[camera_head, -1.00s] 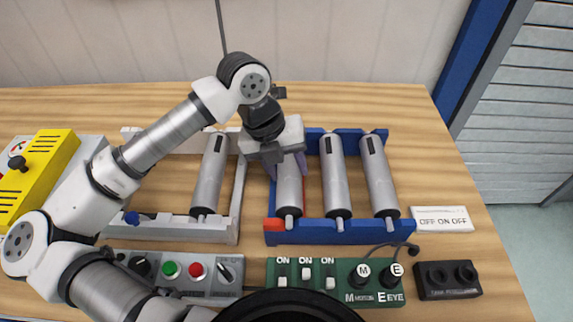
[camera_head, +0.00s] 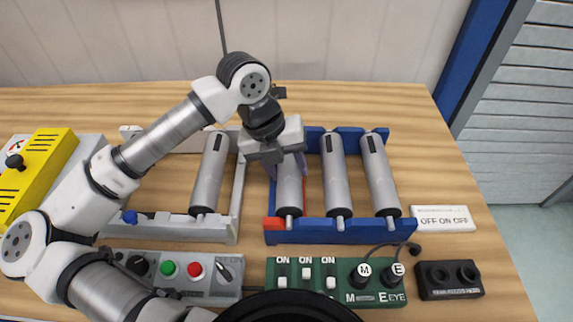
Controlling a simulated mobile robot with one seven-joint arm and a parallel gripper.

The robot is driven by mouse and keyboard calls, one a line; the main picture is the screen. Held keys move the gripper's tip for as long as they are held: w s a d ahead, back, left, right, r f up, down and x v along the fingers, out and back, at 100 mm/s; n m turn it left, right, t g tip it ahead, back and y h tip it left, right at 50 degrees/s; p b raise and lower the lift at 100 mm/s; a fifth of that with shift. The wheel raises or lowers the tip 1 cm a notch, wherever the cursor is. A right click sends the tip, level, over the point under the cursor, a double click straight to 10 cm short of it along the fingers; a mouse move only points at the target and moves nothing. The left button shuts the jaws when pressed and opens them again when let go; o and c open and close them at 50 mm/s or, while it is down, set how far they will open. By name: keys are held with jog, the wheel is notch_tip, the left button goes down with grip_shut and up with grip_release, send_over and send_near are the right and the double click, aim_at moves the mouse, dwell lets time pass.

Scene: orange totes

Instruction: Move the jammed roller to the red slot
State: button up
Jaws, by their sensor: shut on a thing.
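My gripper (camera_head: 283,160) is above the blue rack and shut on the leftmost grey roller (camera_head: 289,188) there. This roller lies at the red-marked slot (camera_head: 274,224) at the left end of the blue rack (camera_head: 355,232). Its lower end rests at the rack's front rail; its upper end is hidden under my gripper. Two more rollers, one in the middle (camera_head: 336,180) and one at the right (camera_head: 379,178), lie in the blue rack. The white rack (camera_head: 236,205) on the left holds one visible roller (camera_head: 209,176) at its right side; my arm covers part of this rack.
In front stand a grey button panel (camera_head: 205,272), a green switch panel (camera_head: 318,270) and a black two-hole box (camera_head: 449,279). A white switch strip (camera_head: 443,219) lies right of the blue rack. A yellow box (camera_head: 45,165) is at far left. The table behind the racks is clear.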

jog(key=o, duration=1.5)
jog(key=b+v, duration=0.2)
jog(key=v, duration=1.2)
jog(key=shift+f, duration=0.1)
